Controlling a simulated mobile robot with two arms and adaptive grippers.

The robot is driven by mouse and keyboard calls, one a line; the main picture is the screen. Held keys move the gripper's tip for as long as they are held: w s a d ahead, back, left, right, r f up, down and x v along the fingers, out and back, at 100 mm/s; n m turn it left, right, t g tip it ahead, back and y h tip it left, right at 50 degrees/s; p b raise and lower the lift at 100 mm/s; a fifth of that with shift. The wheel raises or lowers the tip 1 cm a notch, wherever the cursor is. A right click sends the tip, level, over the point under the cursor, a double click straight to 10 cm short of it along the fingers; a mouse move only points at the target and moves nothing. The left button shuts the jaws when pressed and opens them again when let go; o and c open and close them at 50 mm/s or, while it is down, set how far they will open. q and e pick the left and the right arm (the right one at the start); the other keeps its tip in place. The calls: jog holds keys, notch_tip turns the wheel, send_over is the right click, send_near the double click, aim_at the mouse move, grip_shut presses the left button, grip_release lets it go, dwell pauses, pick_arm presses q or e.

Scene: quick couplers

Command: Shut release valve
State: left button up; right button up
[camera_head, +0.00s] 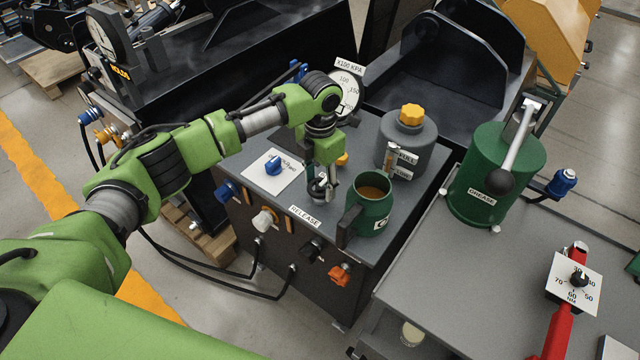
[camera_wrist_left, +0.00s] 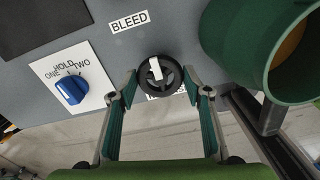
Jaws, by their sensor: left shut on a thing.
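The release valve is a small round black handwheel (camera_wrist_left: 157,74) with a white pointer mark, on the grey cabinet top in the left wrist view. A RELEASE label (camera_head: 306,216) lies at the front edge of the top. My left gripper (camera_head: 322,188) points down over the valve, and in the left wrist view (camera_wrist_left: 160,88) its two fingers are shut on the handwheel from both sides. In the head view the gripper hides much of the wheel. How far the valve is turned I cannot tell. My right gripper is not in view.
A green mug (camera_head: 373,205) with brown liquid stands close on the right. A blue selector knob (camera_head: 273,166) on a white plate is to the left. A grey canister (camera_head: 408,140) with a yellow cap and a pressure gauge (camera_head: 345,92) stand behind. A green grease pot (camera_head: 497,170) is farther right.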

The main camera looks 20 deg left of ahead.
aim_at(320, 185)
pick_arm(q)
jog(key=shift+w+r, duration=0.1)
jog(key=shift+r, duration=0.05)
jog(key=o, duration=1.1)
notch_tip(320, 185, up, 12)
jog(key=shift+f, duration=0.1)
